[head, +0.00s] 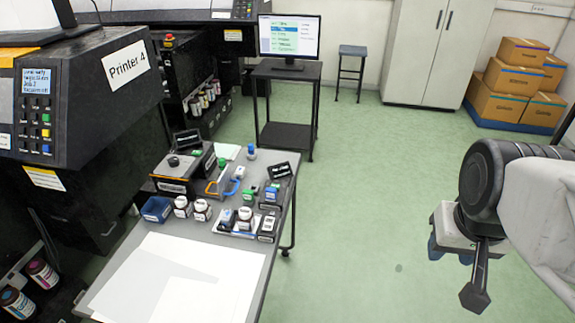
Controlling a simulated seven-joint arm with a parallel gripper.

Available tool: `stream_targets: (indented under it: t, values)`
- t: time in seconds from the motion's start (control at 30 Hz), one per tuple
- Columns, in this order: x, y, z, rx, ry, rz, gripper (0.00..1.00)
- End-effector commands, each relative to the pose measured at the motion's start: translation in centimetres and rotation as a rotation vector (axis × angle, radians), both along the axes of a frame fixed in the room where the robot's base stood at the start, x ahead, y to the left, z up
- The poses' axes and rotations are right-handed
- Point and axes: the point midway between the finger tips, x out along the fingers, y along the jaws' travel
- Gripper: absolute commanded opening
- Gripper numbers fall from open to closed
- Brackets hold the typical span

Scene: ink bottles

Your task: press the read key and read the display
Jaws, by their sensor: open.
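A small grey-white handheld device (268,226) stands near the right edge of the grey worktable (257,285). It may carry the read key and display, but it is too small to make out either. Printer 4 (103,85) at left has a lit blue display (37,80) with small, hard-to-read text, and coloured keys (39,130) below it. I cannot tell which key is the read key. My gripper (460,262) hangs at the right over the floor, open and empty, well away from the table and the printer.
White sheets (150,268) cover the table's front. A monitor (289,38) stands on a dark cart behind. Open green floor lies between table and gripper.

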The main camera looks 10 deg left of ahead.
Motion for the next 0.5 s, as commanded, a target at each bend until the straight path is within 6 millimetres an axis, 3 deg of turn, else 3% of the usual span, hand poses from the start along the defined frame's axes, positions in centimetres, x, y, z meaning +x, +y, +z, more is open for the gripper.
stream_targets:
  t: [0.03, 0.27, 0.5]
  values:
    - [0.00, 0.00, 0.00, 0.000, 0.000, 0.000, 0.33]
    - [0.00, 0.00, 0.00, 0.000, 0.000, 0.000, 0.00]
    - [0.00, 0.00, 0.00, 0.000, 0.000, 0.000, 0.00]
